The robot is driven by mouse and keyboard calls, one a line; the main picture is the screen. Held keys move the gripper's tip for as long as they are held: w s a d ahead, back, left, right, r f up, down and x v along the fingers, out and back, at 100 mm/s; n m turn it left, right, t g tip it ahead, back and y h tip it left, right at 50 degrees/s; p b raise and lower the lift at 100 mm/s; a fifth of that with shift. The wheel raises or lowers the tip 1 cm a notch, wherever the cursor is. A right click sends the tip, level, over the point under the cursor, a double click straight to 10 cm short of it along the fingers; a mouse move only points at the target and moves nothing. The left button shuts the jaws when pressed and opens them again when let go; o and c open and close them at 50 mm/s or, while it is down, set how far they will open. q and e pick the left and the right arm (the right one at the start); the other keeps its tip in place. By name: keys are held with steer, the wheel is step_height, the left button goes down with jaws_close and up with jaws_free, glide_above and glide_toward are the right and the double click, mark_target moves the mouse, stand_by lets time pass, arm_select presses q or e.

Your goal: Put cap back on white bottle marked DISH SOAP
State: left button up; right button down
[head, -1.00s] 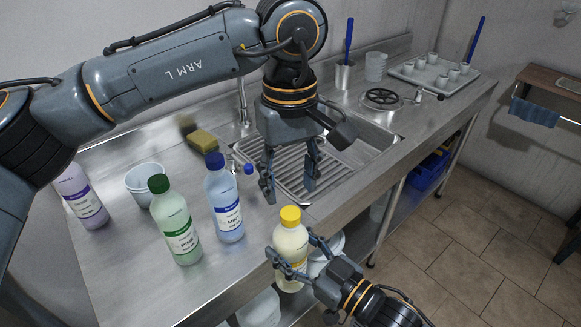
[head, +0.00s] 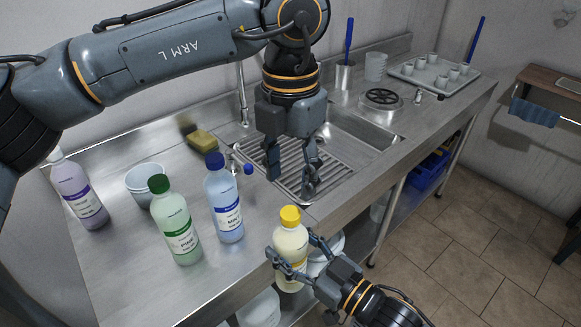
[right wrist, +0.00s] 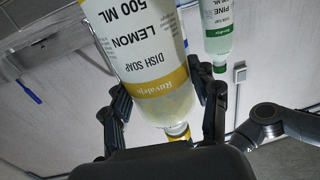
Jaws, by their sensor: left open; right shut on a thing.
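The cream-white bottle (head: 291,250) is upright at the counter's front edge in the head view. In the right wrist view its label (right wrist: 150,55) reads DISH SOAP LEMON 500 ML, and the picture is upside down. The yellow cap (head: 290,215) sits on top of its neck; how tightly I cannot tell. It also shows in the right wrist view (right wrist: 178,131). My right gripper (head: 289,260) is shut around the bottle's body. My left gripper (head: 290,180) is open and empty, pointing down above the drainboard, behind the bottle and apart from the cap.
A blue-capped bottle (head: 225,205), a green-capped bottle (head: 177,230) and a purple-label bottle (head: 80,195) stand to the left. A white tub (head: 142,185) and a yellow sponge (head: 201,140) are behind them.

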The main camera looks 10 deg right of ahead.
mark_target(290, 212)
arm_select(q)
steer(key=n, duration=0.7)
steer(key=shift+r, duration=0.25)
steer(key=shift+f, duration=4.05)
